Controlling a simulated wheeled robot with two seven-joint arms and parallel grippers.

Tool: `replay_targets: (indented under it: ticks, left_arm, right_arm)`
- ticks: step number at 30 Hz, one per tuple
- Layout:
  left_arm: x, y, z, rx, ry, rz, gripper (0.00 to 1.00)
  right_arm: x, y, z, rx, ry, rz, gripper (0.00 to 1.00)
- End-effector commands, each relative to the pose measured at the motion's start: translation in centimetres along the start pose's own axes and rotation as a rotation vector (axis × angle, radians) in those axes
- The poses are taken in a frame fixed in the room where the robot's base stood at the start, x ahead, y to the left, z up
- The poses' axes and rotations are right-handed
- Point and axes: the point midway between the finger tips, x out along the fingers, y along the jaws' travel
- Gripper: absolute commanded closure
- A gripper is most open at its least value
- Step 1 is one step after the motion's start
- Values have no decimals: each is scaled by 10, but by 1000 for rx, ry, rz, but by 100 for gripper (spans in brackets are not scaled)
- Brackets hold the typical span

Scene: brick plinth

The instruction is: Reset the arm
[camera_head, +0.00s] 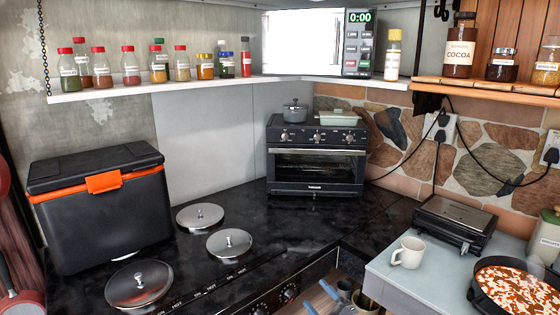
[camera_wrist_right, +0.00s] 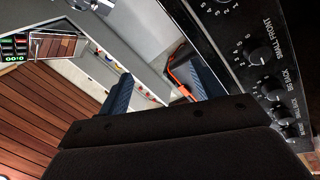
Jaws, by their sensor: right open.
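My right gripper (camera_head: 307,292) shows at the bottom edge of the head view, in front of the stove's control panel. Its two blue fingers are spread apart with nothing between them. In the right wrist view the open gripper (camera_wrist_right: 160,82) has a finger on each side and an empty gap. Control knobs (camera_wrist_right: 262,55) of the stove front lie to the right of it there. Most of the right arm is hidden. My left gripper is not in either view.
A black hob with metal lids (camera_head: 229,243) and a black cooler (camera_head: 100,205) fill the left. A toaster oven (camera_head: 315,160) stands at the back corner. A white mug (camera_head: 408,252), a sandwich press (camera_head: 441,224) and a filled pan (camera_head: 515,287) are on the right counter.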

Motion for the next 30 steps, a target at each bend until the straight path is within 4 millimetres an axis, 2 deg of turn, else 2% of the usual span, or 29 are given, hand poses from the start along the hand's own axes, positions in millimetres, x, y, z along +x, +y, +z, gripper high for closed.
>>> replay_targets:
  ticks: [1, 5, 9, 12, 15, 20, 24, 27, 30]
  left_arm:
    - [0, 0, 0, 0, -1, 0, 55]
    - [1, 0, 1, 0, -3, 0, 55]
    - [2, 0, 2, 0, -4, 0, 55]
    - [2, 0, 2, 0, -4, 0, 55]
    - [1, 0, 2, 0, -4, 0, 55]
    - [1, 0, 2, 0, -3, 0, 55]
    - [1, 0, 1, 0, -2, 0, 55]
    - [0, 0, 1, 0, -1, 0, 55]
    - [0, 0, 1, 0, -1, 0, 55]
  right_arm:
    - [-12, -16, 14, 67, -90, 12, 34]
    - [-48, -55, 51, 228, -332, 25, 34]
    - [-101, -110, 84, 396, -598, 3, 34]
    - [-144, -152, 98, 506, -777, -33, 34]
    - [-189, -193, 104, 608, -943, -81, 34]
    - [-263, -258, 97, 762, -1189, -182, 34]
    - [-328, -309, 76, 888, -1384, -291, 34]
    - [-368, -339, 55, 968, -1501, -370, 34]
    - [-400, -360, 36, 1030, -1588, -439, 34]
